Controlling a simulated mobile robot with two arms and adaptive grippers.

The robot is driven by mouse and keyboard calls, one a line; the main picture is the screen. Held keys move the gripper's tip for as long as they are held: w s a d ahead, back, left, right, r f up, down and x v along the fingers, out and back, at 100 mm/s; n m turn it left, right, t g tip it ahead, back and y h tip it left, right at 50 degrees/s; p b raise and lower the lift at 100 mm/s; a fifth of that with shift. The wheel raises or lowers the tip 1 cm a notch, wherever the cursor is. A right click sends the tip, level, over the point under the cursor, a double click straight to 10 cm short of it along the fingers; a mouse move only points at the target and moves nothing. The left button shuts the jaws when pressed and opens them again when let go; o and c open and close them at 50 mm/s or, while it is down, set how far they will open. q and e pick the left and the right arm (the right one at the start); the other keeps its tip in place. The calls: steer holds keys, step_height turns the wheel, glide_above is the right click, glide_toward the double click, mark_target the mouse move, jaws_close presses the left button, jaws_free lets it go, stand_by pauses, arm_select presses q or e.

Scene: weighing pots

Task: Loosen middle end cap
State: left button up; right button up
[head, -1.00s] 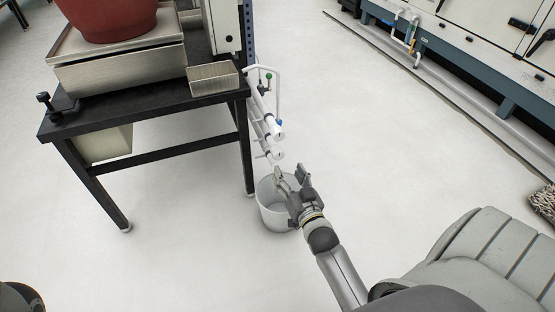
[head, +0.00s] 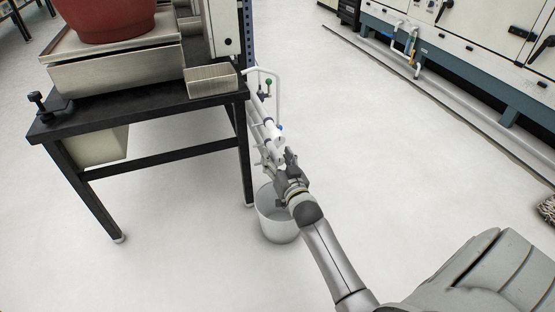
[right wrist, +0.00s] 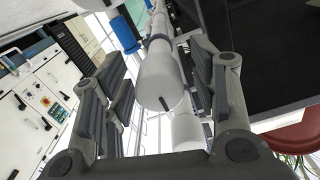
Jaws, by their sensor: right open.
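A white end cap (right wrist: 163,82) on a white pipe lies between the fingers of my right gripper (right wrist: 160,100) in the right wrist view. It looks like the middle one. Another white cap (right wrist: 187,128) shows below it, partly hidden. The fingers stand apart on both sides of the cap, and I see no clear contact. In the head view my right gripper (head: 281,160) is at the white pipes (head: 268,126) beside the table leg, and it hides part of their ends. My left gripper is not in view.
A grey bucket (head: 277,225) stands on the floor under my right gripper. A black table (head: 170,102) with a metal scale (head: 118,70) and red pot (head: 105,18) is to the left. A green-handled valve (head: 268,83) is behind the pipes. The floor to the right is open.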

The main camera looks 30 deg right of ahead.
steer(key=c, duration=1)
steer(key=shift+c, duration=0.2)
